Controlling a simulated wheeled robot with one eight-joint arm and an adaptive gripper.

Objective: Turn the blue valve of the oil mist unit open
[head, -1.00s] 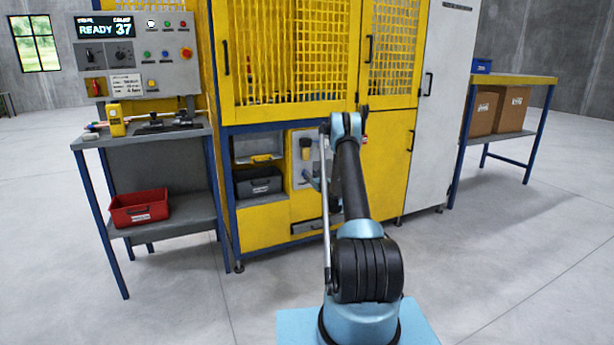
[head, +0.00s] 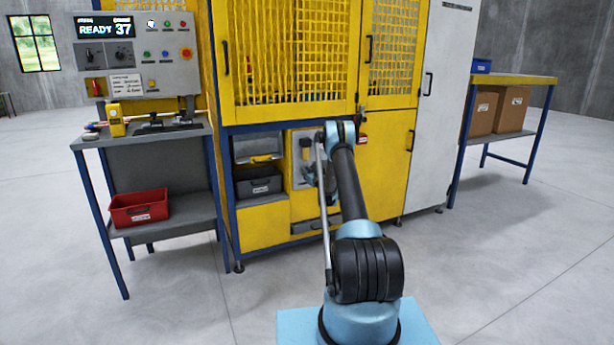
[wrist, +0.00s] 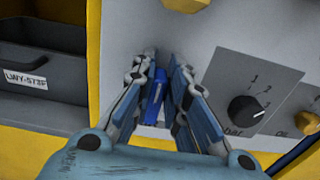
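The blue valve handle (wrist: 157,97) shows in the wrist view as a short, nearly upright blue lever in front of the grey panel. My gripper (wrist: 163,62) has a finger on each side of it, with the fingers only a little apart. Whether both fingers press on the handle cannot be told. In the head view my gripper is at the machine's lower recess, mostly hidden behind my arm, and the blue handle cannot be made out there.
A black knob (wrist: 245,109) with a numbered scale sits right of the handle. A yellow knob (wrist: 307,124) is at the right edge. A dark labelled bin (wrist: 40,65) stands in the left compartment. A yellow part (wrist: 187,3) hangs above the fingers.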

